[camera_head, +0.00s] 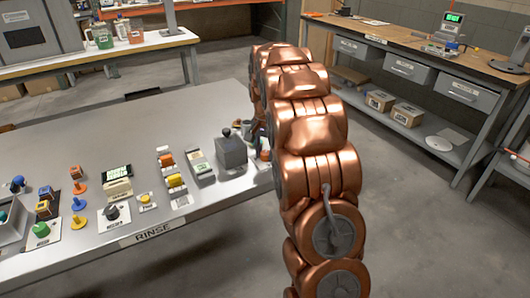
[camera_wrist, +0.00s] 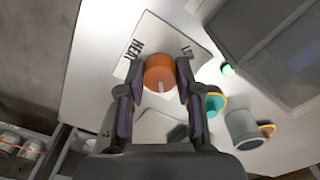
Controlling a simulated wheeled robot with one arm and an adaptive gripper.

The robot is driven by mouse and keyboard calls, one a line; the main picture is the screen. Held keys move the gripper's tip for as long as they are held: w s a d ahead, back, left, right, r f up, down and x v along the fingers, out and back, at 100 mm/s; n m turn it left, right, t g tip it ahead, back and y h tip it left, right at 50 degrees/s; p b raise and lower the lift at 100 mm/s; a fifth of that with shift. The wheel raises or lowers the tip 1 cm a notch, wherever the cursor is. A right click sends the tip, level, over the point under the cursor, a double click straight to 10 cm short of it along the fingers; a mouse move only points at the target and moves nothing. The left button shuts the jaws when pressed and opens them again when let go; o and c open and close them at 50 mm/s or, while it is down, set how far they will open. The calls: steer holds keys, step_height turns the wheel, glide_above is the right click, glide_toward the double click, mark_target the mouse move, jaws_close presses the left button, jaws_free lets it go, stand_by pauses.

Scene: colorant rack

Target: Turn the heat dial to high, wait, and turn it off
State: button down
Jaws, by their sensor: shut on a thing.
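In the wrist view, an orange round heat dial (camera_wrist: 160,70) stands on a white plate (camera_wrist: 165,28) with dark lettering that looks like HEAT, seen turned. A small pale mark on the dial points toward the bottom of the picture. My gripper (camera_wrist: 160,80) has one finger on each side of the dial, shut on it. A small green light (camera_wrist: 228,69) glows right of the plate. In the head view, my copper arm hides the dial and gripper.
In the wrist view, a grey box (camera_wrist: 270,45) is at upper right, with a grey cylinder (camera_wrist: 243,128) below it. In the head view, the grey table (camera_head: 90,140) holds knobs, switches and a grey block (camera_head: 231,153). A wooden-topped bench (camera_head: 420,50) stands at right.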

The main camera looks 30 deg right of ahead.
mark_target(266, 153)
steer(key=n, duration=0.5)
steer(key=shift+n, duration=2.5)
steer(key=c, duration=0.8)
jaws_free()
steer(key=shift+o, duration=0.2)
steer(key=shift+r, duration=0.15)
step_height(266, 153, up, 12)
